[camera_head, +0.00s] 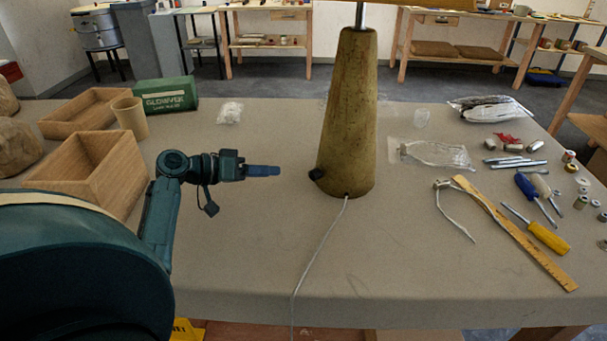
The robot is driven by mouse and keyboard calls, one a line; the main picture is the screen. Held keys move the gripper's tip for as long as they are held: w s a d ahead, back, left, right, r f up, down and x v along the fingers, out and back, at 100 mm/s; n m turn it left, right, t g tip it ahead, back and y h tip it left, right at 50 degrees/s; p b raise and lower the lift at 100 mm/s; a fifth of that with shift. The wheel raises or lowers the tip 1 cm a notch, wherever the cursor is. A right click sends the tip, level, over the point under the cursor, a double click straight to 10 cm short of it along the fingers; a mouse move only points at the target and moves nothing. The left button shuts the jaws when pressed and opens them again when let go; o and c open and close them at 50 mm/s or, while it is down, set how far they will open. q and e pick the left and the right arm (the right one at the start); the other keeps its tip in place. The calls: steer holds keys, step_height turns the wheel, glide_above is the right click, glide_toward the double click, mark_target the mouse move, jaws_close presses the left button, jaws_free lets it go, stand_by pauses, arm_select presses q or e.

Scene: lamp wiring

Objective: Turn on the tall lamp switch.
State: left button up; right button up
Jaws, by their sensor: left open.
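The tall lamp (347,115) stands upright on the grey table, with a tapered yellow-brown body and a metal stem at its top. A small black switch (317,174) sticks out from the left side of its base. A pale cord (320,243) runs from the base over the table's front edge. My left gripper (277,171) points right at about the switch's height in the picture, a short gap away from it. It is open and nothing shows between its fingers. My right gripper is not in view.
Wooden boxes (112,168), a cup (130,117) and a green box (166,95) stand at the left. A ruler (515,234), screwdrivers (537,229) and small parts lie at the right. A plastic bag (435,153) lies right of the lamp. The front middle is clear apart from the cord.

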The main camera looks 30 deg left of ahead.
mark_target(311, 173)
arm_select(q)
steer(key=p+x, duration=0.1)
steer(key=x, duration=1.1)
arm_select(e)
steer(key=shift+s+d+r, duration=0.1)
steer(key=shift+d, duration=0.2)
arm_select(q)
steer(key=shift+s, duration=0.1)
steer(key=c, duration=1)
